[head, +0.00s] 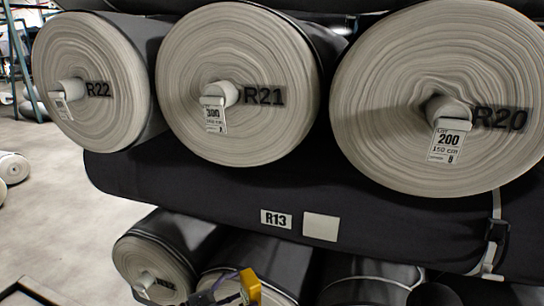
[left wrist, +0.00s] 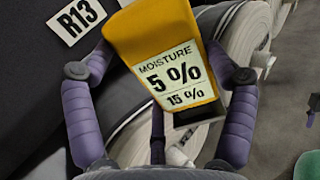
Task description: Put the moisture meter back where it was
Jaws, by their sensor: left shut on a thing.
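The yellow moisture meter (head: 250,286) is at the bottom centre of the head view, in front of the lower rolls. In the left wrist view the meter (left wrist: 150,35) shows a pale label reading MOISTURE, 5 % and 15 %. My left gripper (head: 238,288) is shut on it. In the left wrist view the purple fingers of my left gripper (left wrist: 160,55) lie on both sides of the meter. The meter's far end is cut off by the top of that view. My right gripper is not recognisable in the head view.
Large grey rolls R22 (head: 95,115), R21 (head: 235,135) and R20 (head: 400,150) lie above. A dark roll across the middle carries an R13 label (head: 276,219) and a blank pale card (head: 321,227). A lower roll (head: 140,262) lies left of the meter. Open floor (head: 50,220) is at left.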

